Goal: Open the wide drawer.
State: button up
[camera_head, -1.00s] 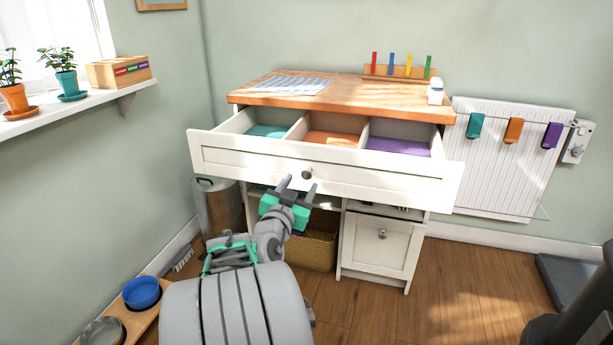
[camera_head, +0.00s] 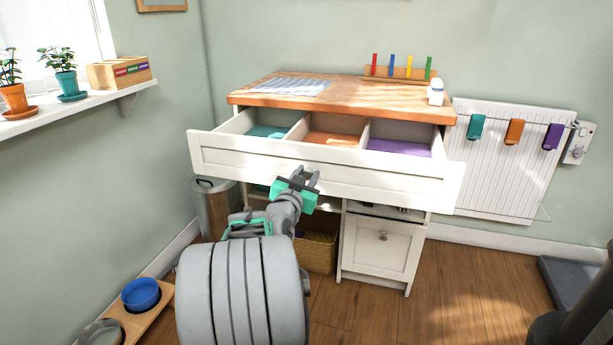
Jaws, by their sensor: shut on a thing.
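The wide drawer (camera_head: 395,182) is the white drawer under the wooden top, and it stands pulled well out. Its three compartments show, with a teal floor (camera_head: 267,131), an orange floor (camera_head: 333,138) and a purple floor (camera_head: 400,147). My gripper (camera_head: 307,175) is at the middle of the drawer front, its fingers shut on the round knob. The fingers hide the knob. The green finger bases and my arm sit below and in front of the drawer.
A metal bin (camera_head: 217,208) stands left of the cabinet.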

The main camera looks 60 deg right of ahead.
grip_shut()
dwell(0.8)
